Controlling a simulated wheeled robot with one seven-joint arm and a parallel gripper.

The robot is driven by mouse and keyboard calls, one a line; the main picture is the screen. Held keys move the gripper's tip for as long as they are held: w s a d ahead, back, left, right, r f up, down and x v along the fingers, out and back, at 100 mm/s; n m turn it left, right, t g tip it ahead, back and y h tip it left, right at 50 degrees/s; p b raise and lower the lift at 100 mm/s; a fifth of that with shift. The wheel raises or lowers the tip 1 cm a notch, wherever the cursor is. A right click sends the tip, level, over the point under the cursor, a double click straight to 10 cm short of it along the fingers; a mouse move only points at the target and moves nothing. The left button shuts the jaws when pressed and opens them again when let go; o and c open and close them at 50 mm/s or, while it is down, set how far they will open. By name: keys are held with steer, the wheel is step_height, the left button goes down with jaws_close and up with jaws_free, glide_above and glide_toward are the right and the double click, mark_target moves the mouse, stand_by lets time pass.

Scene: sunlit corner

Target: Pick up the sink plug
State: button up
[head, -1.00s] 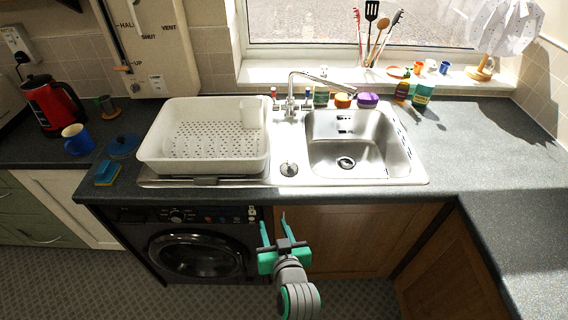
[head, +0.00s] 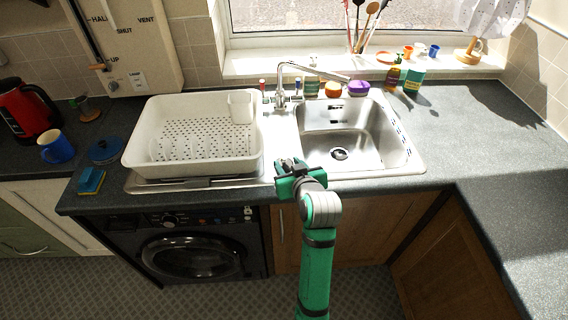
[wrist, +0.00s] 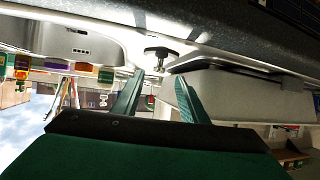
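The sink plug (wrist: 160,52), a small dark disc with a shiny metal knob, shows between and beyond my fingers in the wrist view, which looks upside down. It sits on the steel strip between the basin and the dish rack.
A white dish rack (head: 140,150) stands left of the plug. The steel sink basin (head: 375,150) with a drain (head: 340,154) lies to the right. The tap (head: 281,92) rises behind. The counter front edge (head: 240,199) runs below my gripper.

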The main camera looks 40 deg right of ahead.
mark_target(284, 158)
steer(key=shift+x, duration=3)
steer(key=shift+c, duration=0.3)
jaws_close()
